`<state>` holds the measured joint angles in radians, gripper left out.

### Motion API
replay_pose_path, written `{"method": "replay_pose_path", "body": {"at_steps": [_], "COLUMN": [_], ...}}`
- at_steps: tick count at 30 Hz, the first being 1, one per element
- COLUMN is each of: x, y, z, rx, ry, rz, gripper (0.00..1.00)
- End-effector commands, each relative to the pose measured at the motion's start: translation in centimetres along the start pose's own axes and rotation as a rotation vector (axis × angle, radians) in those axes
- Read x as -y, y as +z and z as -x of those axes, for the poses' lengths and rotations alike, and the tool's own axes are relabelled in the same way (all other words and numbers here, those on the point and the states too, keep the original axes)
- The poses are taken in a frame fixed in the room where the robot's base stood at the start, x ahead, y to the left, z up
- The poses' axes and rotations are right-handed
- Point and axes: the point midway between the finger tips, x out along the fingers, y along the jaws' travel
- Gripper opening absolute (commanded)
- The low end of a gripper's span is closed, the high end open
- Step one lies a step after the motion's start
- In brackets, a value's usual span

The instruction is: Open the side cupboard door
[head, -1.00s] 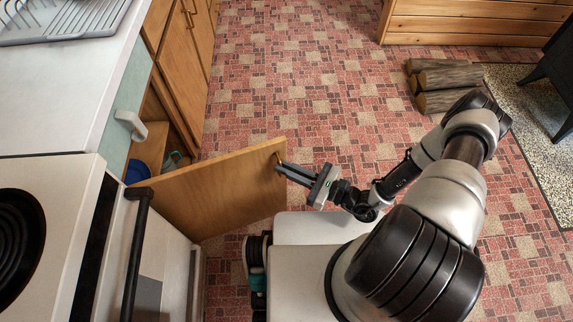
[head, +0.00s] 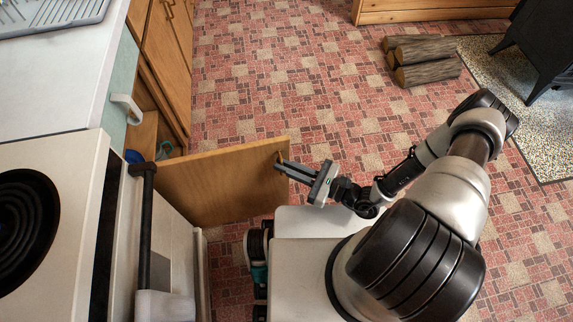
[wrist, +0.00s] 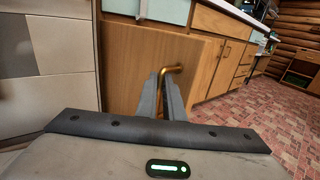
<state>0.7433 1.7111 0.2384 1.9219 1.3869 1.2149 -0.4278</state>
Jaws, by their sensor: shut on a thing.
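The side cupboard door (head: 222,184) is a wooden panel that stands swung out wide from the counter, between the stove and the open floor. Its brass handle (wrist: 172,69) shows in the wrist view near the door's edge. My gripper (head: 281,163) is shut on this handle at the door's free edge; in the wrist view (wrist: 164,82) its two fingers close around the brass bar. The cupboard opening (head: 150,134) shows behind the door, with a blue item (head: 134,156) and a teal item (head: 164,150) inside. The rest of the interior is hidden by the door and counter.
The stove (head: 58,240) with its dark handle bar stands at the left. A counter (head: 62,75) with a dish rack lies beyond it. Stacked logs (head: 425,60) and a black wood stove (head: 540,50) stand at the far right. The tiled floor between is clear.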

Motion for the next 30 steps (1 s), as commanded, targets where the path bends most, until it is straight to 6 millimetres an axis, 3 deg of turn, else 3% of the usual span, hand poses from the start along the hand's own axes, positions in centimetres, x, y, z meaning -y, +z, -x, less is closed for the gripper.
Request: {"method": "replay_pose_path", "body": {"at_steps": [1,11,12,15,24,30], "x": [-1.1,-1.2,-1.1,-1.0,-0.6,-0.5], "y": [0.3,0.3,0.3,0.2,0.1,0.1], "z": [-0.6,-0.6,-0.6,-0.5,0.1,3.0], "rx": [0.009,0.009,0.01,0.009,0.004,0.002], "ry": [0.025,0.025,0.025,0.021,0.013,0.01], "rz": [-0.009,-0.01,-0.01,-0.009,-0.004,-0.004], "gripper": [0.0,0.0,0.14,0.26,0.26,0.26]}}
